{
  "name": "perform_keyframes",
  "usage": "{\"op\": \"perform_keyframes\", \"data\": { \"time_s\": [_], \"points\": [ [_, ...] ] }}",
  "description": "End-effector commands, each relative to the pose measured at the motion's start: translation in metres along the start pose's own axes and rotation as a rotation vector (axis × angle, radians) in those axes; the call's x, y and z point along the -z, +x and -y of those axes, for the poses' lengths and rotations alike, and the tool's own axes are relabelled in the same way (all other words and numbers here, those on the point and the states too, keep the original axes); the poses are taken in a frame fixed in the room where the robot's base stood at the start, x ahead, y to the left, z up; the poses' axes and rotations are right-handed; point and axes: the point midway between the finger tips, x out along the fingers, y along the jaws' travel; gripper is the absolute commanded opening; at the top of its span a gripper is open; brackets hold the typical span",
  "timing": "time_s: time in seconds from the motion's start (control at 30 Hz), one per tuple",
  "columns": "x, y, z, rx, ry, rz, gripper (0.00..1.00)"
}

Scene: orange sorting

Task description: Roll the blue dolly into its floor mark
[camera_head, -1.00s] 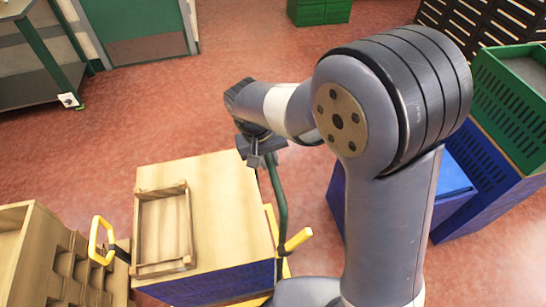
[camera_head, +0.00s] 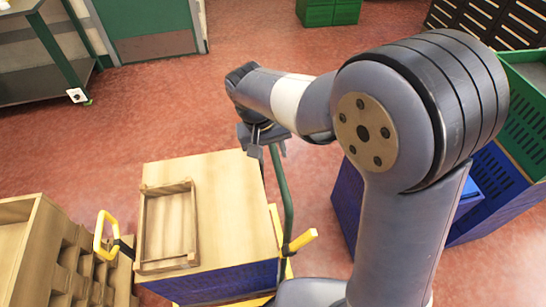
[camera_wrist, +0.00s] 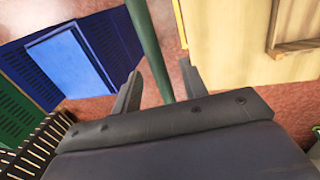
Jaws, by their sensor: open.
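A load with a pale wooden top (camera_head: 235,205) and slatted blue crate sides (camera_head: 225,283) stands at the lower middle, with yellow frame parts (camera_head: 275,225) at its edge. I take it for the blue dolly, but its underside is hidden. A green upright bar (camera_head: 284,200) rises beside its right side. My gripper (camera_head: 265,148) is open at the bar's upper end. In the wrist view my gripper (camera_wrist: 158,72) has its fingers apart, one on each side of the green bar (camera_wrist: 147,40); contact cannot be told. No floor mark is visible.
A wooden rack (camera_head: 40,260) stands close at the left, with a yellow handle (camera_head: 103,235) beside it. Blue and green crates (camera_head: 525,110) stand at the right. A green-legged bench (camera_head: 50,50) is at the upper left. The red floor beyond the load is clear.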

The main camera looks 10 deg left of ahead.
Motion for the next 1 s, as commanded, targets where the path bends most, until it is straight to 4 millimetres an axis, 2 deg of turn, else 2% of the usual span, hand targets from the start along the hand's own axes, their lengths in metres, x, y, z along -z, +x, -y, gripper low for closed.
{"op": "perform_keyframes", "data": {
  "time_s": [0.03, 0.2, 0.4, 0.8, 1.0],
  "points": [
    [0.001, -0.012, 0.001, 0.002, 0.000, -0.006, 0.41],
    [0.001, -0.045, 0.001, 0.001, 0.000, -0.004, 0.41],
    [0.001, -0.070, 0.001, 0.001, 0.000, -0.003, 0.41],
    [0.000, -0.075, 0.001, 0.001, 0.000, 0.000, 0.41],
    [0.000, -0.063, 0.001, 0.000, 0.000, 0.001, 0.41]
  ]
}}
